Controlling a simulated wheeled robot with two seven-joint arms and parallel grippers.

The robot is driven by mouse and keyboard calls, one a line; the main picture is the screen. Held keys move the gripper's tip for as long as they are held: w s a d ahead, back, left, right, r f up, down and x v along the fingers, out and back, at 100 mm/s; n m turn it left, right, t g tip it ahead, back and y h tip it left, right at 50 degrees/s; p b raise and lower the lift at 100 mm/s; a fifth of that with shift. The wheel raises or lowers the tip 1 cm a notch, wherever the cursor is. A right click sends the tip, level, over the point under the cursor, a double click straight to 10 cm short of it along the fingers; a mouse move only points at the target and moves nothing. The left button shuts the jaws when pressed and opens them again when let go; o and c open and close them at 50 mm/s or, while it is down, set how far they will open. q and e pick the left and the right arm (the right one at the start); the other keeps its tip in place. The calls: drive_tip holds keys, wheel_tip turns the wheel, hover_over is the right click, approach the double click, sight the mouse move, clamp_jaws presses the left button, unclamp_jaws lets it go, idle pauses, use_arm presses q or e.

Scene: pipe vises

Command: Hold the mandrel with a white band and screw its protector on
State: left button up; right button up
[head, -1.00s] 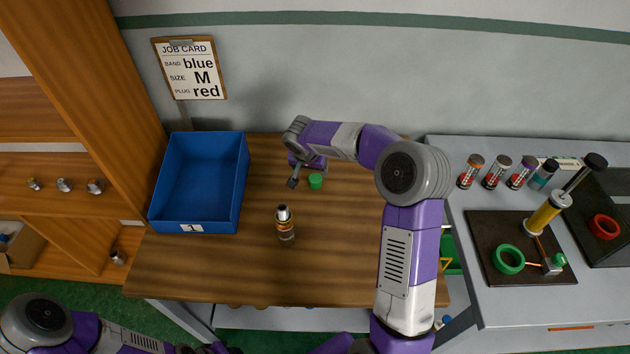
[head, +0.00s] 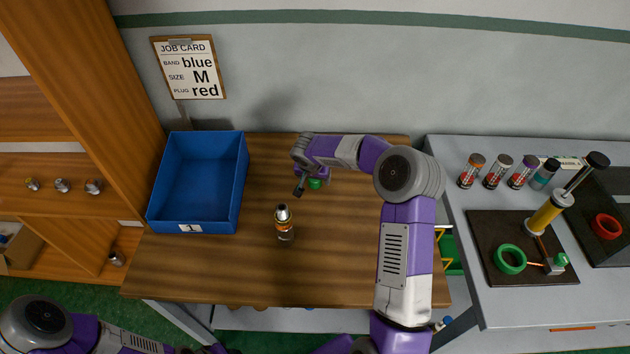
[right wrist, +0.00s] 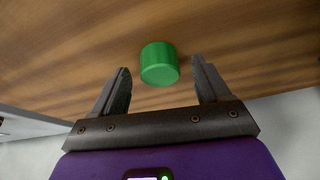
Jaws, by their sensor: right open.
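A green cap (head: 314,184), which looks like a protector, sits on the wooden table towards the back. In the right wrist view the cap (right wrist: 159,63) is just beyond the gap between the fingertips. My right gripper (head: 299,190) is open and empty beside it; its fingers (right wrist: 163,72) are spread wider than the cap. A dark, metal-topped cylinder (head: 284,222) with an orange-brown band stands upright on the table, nearer me; I cannot make out a white band on it. My left arm shows at the bottom left, its gripper out of view.
A blue bin (head: 197,185) stands at the table's left. A job card (head: 188,67) hangs on the wall. The right bench (head: 480,305) holds several capped cylinders, a green ring (head: 510,259) and a yellow cylinder (head: 545,215). The table's front is clear.

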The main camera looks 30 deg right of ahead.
drive_tip(key=c, duration=1.1)
drive_tip(key=shift+r, duration=0.1)
wheel_tip(320, 180, up, 10)
drive_tip(key=shift+f+p, duration=0.1)
drive_tip(key=shift+p, duration=0.75)
